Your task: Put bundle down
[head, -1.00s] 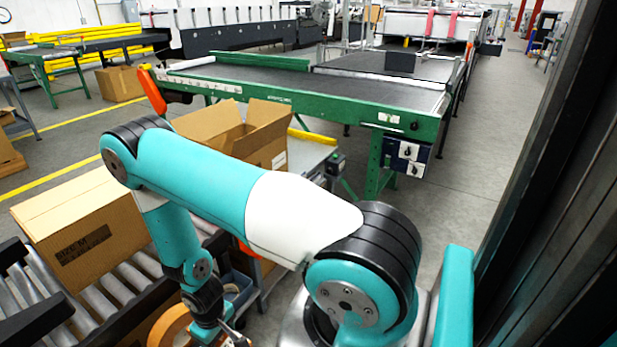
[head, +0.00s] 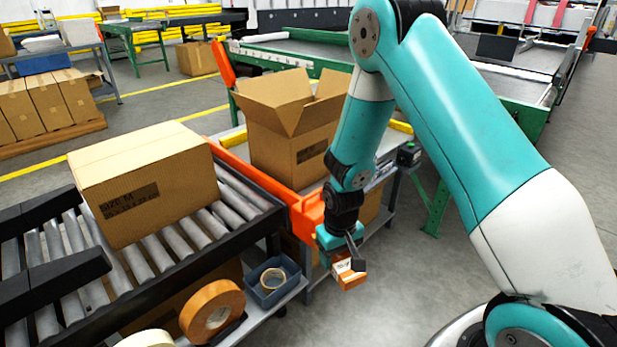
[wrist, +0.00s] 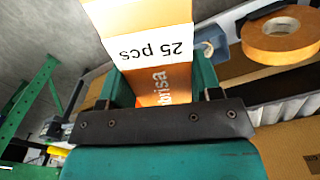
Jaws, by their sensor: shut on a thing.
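The bundle (head: 349,278) is a small orange and white block held at the end of my arm, in front of the bench with the open box. In the wrist view the bundle (wrist: 155,60) shows a white band printed "25 pcs" and an orange face with partly hidden lettering. My gripper (head: 346,262) is shut on it, with a teal finger on each side in the wrist view (wrist: 157,88). The bundle hangs in the air, apart from the bench and the conveyor. Its lower end is cut off in the wrist view.
A closed carton (head: 150,185) sits on the roller conveyor (head: 245,195) at left. Tape rolls (head: 212,310) and a blue bin (head: 272,283) lie on a lower shelf. Grey floor is clear at right.

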